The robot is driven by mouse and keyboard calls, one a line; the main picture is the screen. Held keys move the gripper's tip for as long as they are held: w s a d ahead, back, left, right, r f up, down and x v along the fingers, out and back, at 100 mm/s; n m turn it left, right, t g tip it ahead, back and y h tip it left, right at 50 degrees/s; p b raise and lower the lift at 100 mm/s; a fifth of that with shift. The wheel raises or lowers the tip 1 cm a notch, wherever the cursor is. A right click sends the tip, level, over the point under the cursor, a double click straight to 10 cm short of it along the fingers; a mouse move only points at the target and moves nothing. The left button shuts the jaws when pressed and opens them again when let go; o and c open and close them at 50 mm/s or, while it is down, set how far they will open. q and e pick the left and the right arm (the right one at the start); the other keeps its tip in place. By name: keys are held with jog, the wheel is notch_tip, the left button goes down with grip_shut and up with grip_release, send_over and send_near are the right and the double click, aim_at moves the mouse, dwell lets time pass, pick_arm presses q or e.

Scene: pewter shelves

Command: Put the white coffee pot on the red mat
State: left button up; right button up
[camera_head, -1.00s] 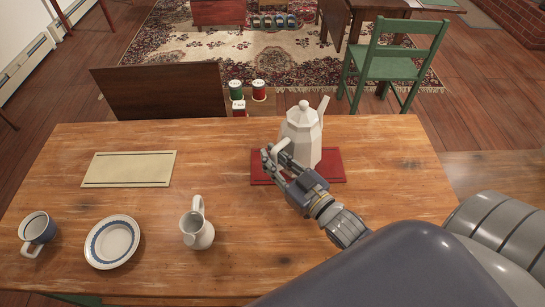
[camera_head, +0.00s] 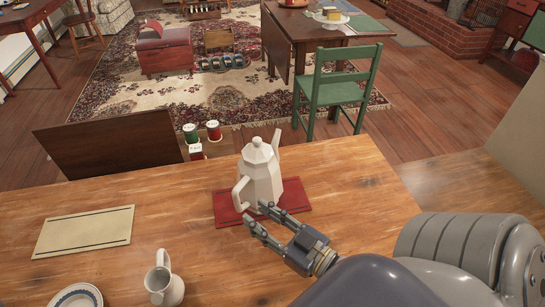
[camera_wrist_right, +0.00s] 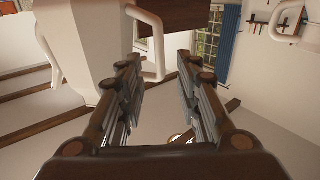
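The white coffee pot (camera_head: 262,178) stands upright on the red mat (camera_head: 294,194) near the table's far edge. Its handle (camera_head: 239,193) faces left and its spout points to the back right. My right gripper (camera_head: 255,212) is just in front of the pot, low by its handle side, with its two fingers apart and nothing between them. In the right wrist view the fingers (camera_wrist_right: 157,65) are also spread, with the pot's white body (camera_wrist_right: 75,40) at the left and its handle (camera_wrist_right: 150,45) beyond the fingertips. My left gripper is out of view.
A cream mat (camera_head: 85,232) lies on the table (camera_head: 200,250) at the left. A white jug (camera_head: 163,283) and a blue-rimmed plate (camera_head: 77,298) are near the front left. A green chair (camera_head: 340,90) stands beyond the table. The table between jug and red mat is clear.

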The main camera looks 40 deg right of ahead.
jog(key=shift+v, duration=1.65)
